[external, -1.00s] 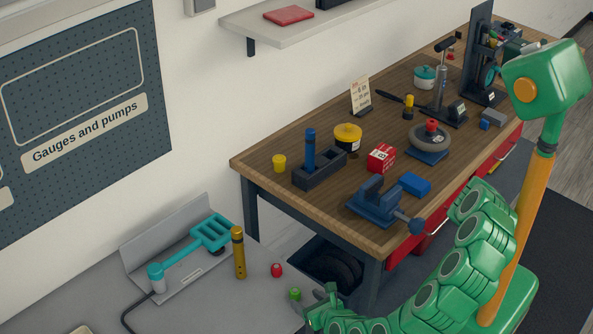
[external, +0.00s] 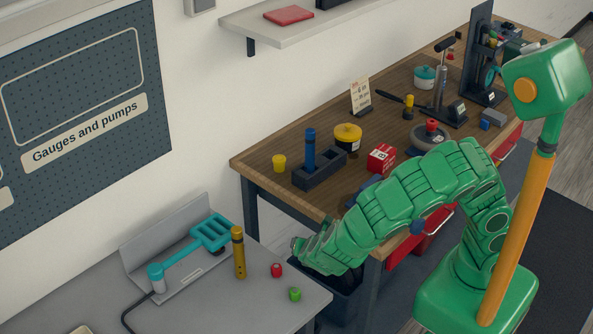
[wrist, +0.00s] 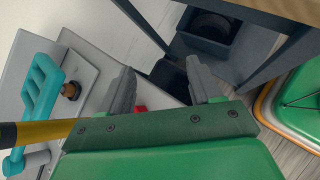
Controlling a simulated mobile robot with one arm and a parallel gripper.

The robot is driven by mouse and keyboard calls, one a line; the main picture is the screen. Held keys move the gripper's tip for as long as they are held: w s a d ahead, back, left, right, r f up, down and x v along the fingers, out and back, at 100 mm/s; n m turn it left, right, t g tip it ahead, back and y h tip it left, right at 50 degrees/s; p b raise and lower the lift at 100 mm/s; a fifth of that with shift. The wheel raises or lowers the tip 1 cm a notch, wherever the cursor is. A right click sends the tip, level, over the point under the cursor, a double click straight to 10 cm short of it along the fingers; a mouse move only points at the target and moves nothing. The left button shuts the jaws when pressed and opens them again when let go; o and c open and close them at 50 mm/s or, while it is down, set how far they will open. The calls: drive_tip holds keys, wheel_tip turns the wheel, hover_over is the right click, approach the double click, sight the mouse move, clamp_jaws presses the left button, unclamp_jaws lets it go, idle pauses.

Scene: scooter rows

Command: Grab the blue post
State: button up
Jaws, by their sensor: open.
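The blue post (external: 310,146) stands upright in a dark grey slotted block (external: 336,171) on the wooden workbench, in the external view. I cannot make it out in the wrist view. My gripper (external: 299,249) is low in front of the bench's left end, beside the grey table and well short of the post in the picture.
My arm covers most of a blue vise. The grey table (external: 205,312) holds a teal tool (external: 205,238), a brass cylinder (external: 238,253) and small red and green pieces.

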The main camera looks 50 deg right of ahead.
sight(310, 156)
drive_tip(key=w+d+r+m+g+y, duration=0.1)
drive_tip(key=w+d+m, duration=0.3)
drive_tip(key=d, duration=0.4)
drive_tip(key=w+d+r+m+g+y, duration=0.1)
drive_tip(key=w+d+r+m+y, duration=0.2)
drive_tip(key=d, duration=0.6)
drive_tip(key=w+d+r+m+g+y, duration=0.1)
drive_tip(key=w+d+r+m+y, duration=0.1)
drive_tip(key=w+d+r+m, duration=0.2)
drive_tip(key=shift+w+d+r+m, duration=0.15)
drive_tip(key=shift+d+m, duration=0.65)
drive_tip(key=shift+d, duration=0.4)
drive_tip(key=shift+w+d+r+m, duration=0.1)
drive_tip(key=shift+w+d+m, duration=0.05)
drive_tip(key=shift+d+m, duration=0.85)
drive_tip(key=shift+w+d+f+y, duration=0.15)
drive_tip(key=shift+w+f+y, duration=0.15)
drive_tip(key=shift+y, duration=0.3)
drive_tip(key=shift+w+r+m+t+y, duration=0.3)
drive_tip(key=shift+w+t+y, duration=0.3)
drive_tip(key=shift+y, duration=0.3)
drive_tip(key=w+r+m+t+y, duration=0.1)
drive_tip(key=w+r+t+y, duration=0.3)
drive_tip(key=r, duration=0.3)
drive_tip(key=shift+a+m+y, duration=0.4)
drive_tip(key=shift+y, duration=0.3)
